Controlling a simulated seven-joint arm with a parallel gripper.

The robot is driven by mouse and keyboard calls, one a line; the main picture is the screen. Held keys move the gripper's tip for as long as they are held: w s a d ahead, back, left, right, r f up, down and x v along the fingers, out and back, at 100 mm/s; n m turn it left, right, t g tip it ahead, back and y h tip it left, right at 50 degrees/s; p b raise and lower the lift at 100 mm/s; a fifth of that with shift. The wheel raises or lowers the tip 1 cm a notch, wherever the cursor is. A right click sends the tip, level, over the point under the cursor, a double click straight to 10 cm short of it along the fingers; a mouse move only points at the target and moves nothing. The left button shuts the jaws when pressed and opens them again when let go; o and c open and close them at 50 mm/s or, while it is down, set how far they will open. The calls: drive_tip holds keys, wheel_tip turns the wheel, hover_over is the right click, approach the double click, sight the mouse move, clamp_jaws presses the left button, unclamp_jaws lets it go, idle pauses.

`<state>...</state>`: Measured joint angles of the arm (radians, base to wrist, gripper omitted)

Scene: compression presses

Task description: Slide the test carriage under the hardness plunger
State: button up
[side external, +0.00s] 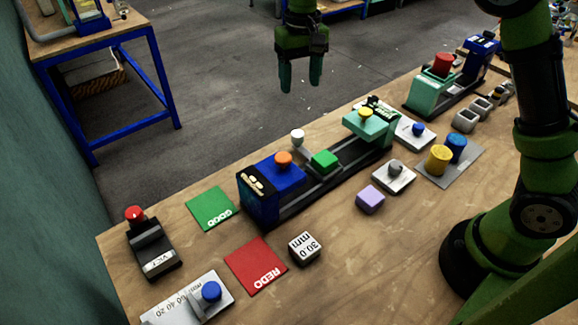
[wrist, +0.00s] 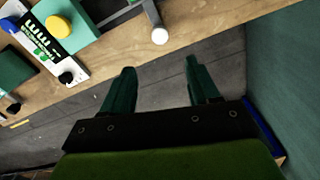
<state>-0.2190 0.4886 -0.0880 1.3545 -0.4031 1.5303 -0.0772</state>
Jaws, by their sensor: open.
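A long press with a dark rail (side external: 297,203) stands mid-table. Its left end is a blue block with an orange knob (side external: 283,158); its right end is a teal head with a yellow knob (side external: 366,112). Between them a green block (side external: 325,160) sits on what looks like the carriage, with a white-knobbed handle (side external: 297,136) at the far side. I cannot tell which end holds the hardness plunger. The white knob (wrist: 160,36) also shows in the wrist view, ahead of my fingertips. My gripper (side external: 300,78) is open and empty, beyond the table's far edge, apart from the press.
A second press with a red cylinder (side external: 443,64) stands at the back right. Green (side external: 209,208) and red (side external: 256,266) pads, a 30.0 mm block (side external: 304,248), a purple block (side external: 370,199) and a red-knobbed device (side external: 152,247) lie around. Bare wood shows in front.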

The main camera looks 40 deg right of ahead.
sight(298, 134)
wheel_tip(298, 134, down, 15)
drive_tip(key=shift+w+f, duration=0.1)
drive_tip(key=shift+f, duration=0.05)
idle(0.6)
clamp_jaws()
